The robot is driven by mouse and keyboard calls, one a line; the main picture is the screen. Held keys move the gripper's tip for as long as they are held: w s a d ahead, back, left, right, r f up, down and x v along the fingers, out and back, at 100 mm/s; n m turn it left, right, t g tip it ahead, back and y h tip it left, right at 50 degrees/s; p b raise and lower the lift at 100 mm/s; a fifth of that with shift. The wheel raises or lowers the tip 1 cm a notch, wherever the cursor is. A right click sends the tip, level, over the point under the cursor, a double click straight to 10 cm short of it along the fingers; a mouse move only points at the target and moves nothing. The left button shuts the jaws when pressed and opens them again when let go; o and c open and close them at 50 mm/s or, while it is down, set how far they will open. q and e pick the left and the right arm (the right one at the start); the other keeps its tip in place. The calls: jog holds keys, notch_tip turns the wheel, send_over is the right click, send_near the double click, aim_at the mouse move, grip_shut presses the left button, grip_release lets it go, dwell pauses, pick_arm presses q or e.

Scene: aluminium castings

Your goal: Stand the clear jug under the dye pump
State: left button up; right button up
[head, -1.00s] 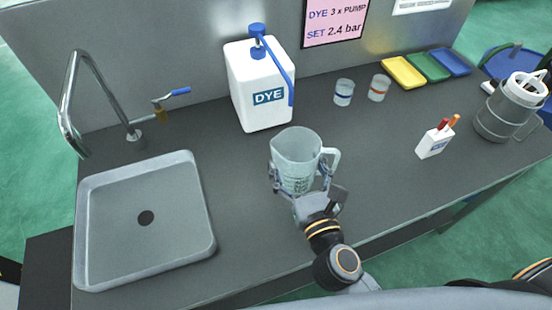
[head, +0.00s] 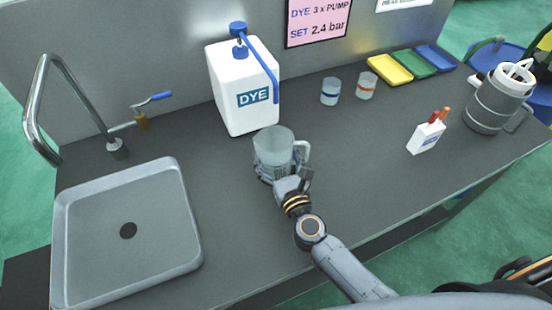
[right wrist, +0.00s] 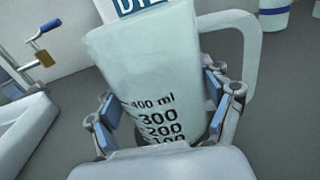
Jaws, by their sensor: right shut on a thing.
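The clear jug (head: 273,146) is upright in front of the dye container, its handle to the right. My right gripper (head: 273,172) is shut around the jug's lower body. In the right wrist view the jug (right wrist: 150,70) shows its millilitre marks between the two fingers of my gripper (right wrist: 165,118). The white dye container (head: 231,112) carries a blue dye pump (head: 239,30), whose long blue spout slopes down to the right. The spout's end is behind and above the jug's rim. I cannot tell whether the jug's base touches the counter. My left gripper is not in view.
A sink (head: 90,245) with a tap (head: 60,95) is on the left of the counter (head: 340,170). Two small cups (head: 330,92) (head: 366,86), coloured trays (head: 391,70), a marker holder (head: 425,138) and a grey metal jug (head: 490,108) stand right.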

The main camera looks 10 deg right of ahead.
jog(key=shift+f, duration=0.15)
jog(key=o, duration=1.1)
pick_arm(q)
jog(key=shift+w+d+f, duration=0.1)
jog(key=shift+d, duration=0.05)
